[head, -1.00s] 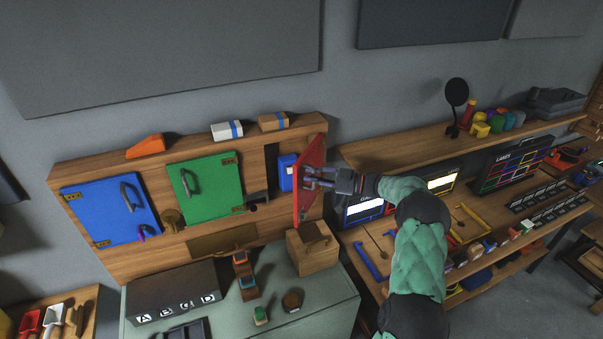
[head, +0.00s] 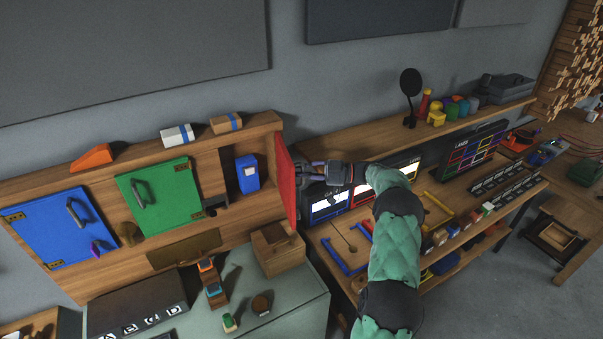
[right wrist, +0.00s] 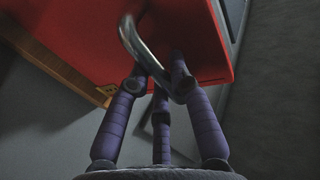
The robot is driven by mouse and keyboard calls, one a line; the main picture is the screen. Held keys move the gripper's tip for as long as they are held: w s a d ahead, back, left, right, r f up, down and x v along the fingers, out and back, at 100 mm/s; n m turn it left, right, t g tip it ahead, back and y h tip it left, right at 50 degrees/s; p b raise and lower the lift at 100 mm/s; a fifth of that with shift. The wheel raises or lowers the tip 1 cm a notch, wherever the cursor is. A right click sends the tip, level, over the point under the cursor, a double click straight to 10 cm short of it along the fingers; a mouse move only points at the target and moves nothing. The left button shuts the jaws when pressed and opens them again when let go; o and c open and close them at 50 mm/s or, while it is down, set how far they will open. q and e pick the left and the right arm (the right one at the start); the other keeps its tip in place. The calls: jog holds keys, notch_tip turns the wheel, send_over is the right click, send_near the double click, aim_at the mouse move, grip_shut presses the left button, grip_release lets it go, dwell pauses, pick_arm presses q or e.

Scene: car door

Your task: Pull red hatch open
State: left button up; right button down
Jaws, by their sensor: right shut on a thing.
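The red hatch (head: 286,184) is swung wide open at the right end of the wooden cabinet. The opening it covers shows a blue box (head: 247,173) inside. My right gripper (head: 308,172) is at the outer face of the red hatch. In the right wrist view, its purple fingers (right wrist: 160,88) are shut on the hatch's curved metal handle (right wrist: 131,40), and the red panel (right wrist: 205,40) fills the top. In the head view, the handle is hidden by the gripper. My left gripper is not in view.
The blue hatch (head: 65,226) and green hatch (head: 160,197) are closed. A wooden box (head: 278,250) stands on the grey-green table below the red hatch. A shelf unit (head: 355,137) with screens and tools stands right behind my right arm.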

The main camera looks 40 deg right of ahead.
jog(key=shift+d+r, duration=0.1)
jog(key=shift+d, duration=0.15)
jog(key=c, duration=1.1)
grip_release()
jog(key=shift+w, duration=0.1)
jog(key=v, duration=1.2)
jog(key=shift+a, duration=0.1)
